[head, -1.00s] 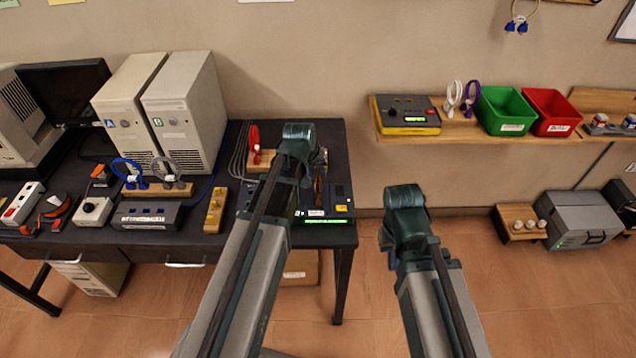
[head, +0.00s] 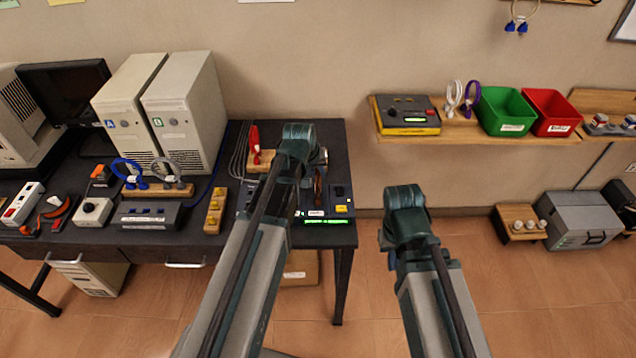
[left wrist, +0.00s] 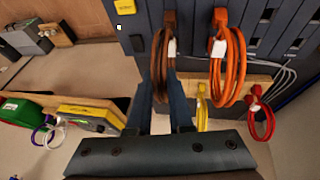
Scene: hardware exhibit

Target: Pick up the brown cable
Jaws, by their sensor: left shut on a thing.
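The brown cable (left wrist: 163,62) is a coiled loop with a brown plug and a white tag, in front of a dark panel in the left wrist view. A sliver of it shows beside my left wrist in the head view (head: 318,181). My left gripper (left wrist: 160,82) is shut on the brown cable, with a finger on each side of the loop. In the head view the left fingers are hidden behind the wrist. My right arm's end (head: 405,205) hangs right of the table, over the floor; its fingers are hidden.
An orange cable (left wrist: 229,68) hangs close beside the brown one. A yellow cable (left wrist: 202,110) and a red cable (left wrist: 262,118) are near the wooden stand. The table (head: 335,262) ends right of my left gripper. A shelf with green (head: 507,112) and red bins (head: 551,112) is at right.

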